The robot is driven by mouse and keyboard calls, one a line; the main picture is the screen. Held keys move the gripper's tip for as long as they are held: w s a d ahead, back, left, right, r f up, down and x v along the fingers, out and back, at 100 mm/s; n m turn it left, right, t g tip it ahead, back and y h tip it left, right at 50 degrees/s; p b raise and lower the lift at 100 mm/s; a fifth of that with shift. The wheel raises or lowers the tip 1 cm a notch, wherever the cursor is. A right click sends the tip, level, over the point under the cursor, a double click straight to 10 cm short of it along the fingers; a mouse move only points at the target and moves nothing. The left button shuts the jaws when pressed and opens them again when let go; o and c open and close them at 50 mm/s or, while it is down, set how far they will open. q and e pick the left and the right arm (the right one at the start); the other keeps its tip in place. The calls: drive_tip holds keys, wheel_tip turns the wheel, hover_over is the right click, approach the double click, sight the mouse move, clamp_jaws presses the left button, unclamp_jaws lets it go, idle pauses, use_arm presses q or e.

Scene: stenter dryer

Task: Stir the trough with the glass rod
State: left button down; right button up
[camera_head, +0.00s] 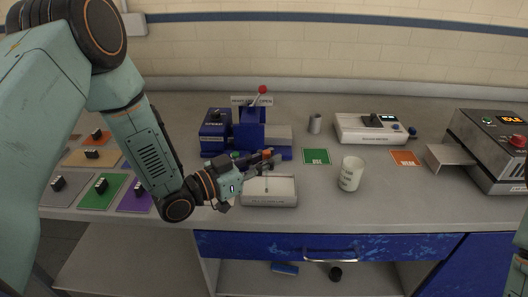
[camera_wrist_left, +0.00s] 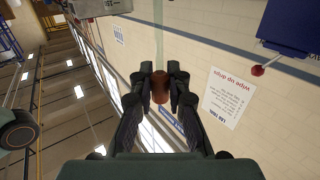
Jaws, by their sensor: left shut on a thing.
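The trough (camera_head: 270,199) is a white, shallow open box on the counter near its front edge. My left gripper (camera_head: 268,160) is above the trough and reaches in from the left. In the left wrist view, my left gripper (camera_wrist_left: 160,82) is shut on a brown, rounded end piece (camera_wrist_left: 160,90), which looks like the handle of the glass rod. A pale, see-through strip (camera_wrist_left: 158,40) runs up beyond the fingertips and looks like the rod. In the head view the rod is too thin to follow, and I cannot tell whether its tip touches the trough. My right gripper is out of view.
A blue device with a red-knobbed lever (camera_head: 262,90) stands behind the trough. A white beaker (camera_head: 350,174) stands to the right, with green (camera_head: 316,157) and orange (camera_head: 406,158) squares nearby. Colored pads with dark blocks lie left. A grey machine (camera_head: 490,150) stands far right.

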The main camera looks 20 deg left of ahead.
use_arm(q)
drive_tip(key=shift+w+f, duration=0.1)
drive_tip(key=shift+w, duration=0.8)
wheel_tip(320, 180, up, 3)
drive_tip(key=shift+s+r+p, duration=0.1)
drive_tip(key=shift+r+p, duration=0.1)
drive_tip(key=shift+p, duration=1.05)
